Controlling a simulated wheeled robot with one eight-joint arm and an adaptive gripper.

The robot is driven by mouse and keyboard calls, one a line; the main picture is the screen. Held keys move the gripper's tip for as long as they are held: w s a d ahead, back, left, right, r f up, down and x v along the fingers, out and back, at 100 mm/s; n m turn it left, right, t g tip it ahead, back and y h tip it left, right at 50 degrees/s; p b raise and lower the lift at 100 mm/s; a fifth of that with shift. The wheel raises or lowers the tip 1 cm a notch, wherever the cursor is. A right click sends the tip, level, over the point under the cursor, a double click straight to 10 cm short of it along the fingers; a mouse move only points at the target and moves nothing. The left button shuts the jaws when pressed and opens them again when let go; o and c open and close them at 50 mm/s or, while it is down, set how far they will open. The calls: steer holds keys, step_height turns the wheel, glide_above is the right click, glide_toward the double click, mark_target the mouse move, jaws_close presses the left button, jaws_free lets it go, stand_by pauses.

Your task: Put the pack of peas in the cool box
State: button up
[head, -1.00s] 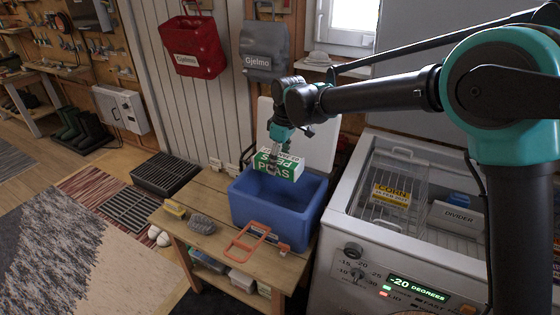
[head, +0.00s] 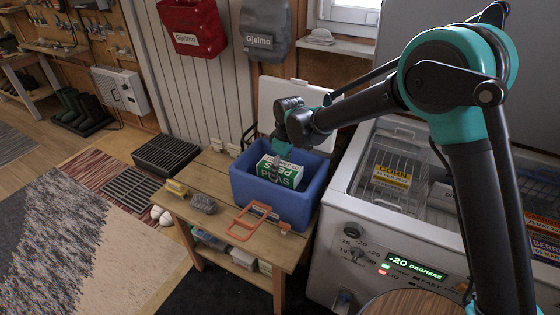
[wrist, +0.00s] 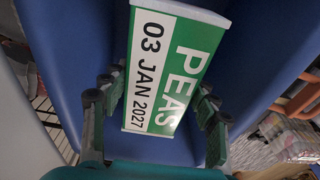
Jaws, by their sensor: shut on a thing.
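The pack of peas (head: 280,172) is a green and white box with PEAS lettering, inside the walls of the blue cool box (head: 292,210). The cool box stands on a wooden bench, its white lid open behind it. My gripper (head: 275,166) reaches down into the cool box and is shut on the pack. In the wrist view the pack (wrist: 175,70) sits between the fingers (wrist: 160,105), with blue walls around it. Whether the pack touches the box floor cannot be told.
An orange handle (head: 250,220) lies at the front of the cool box. A yellow item (head: 175,187) and a grey brush-like item (head: 203,204) sit left on the bench (head: 225,235). The open freezer (head: 345,215) with a corn pack (head: 392,177) stands at right.

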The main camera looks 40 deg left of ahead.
steer(key=shift+f, duration=4.2)
steer(key=o, duration=1.6)
steer(key=shift+r, duration=0.15)
steer(key=r, duration=0.4)
steer(key=d+r, duration=0.1)
steer(key=r, duration=0.6)
steer(key=shift+w+d+r, duration=0.15)
steer(key=shift+d+r, duration=0.1)
steer(key=shift+r, duration=0.1)
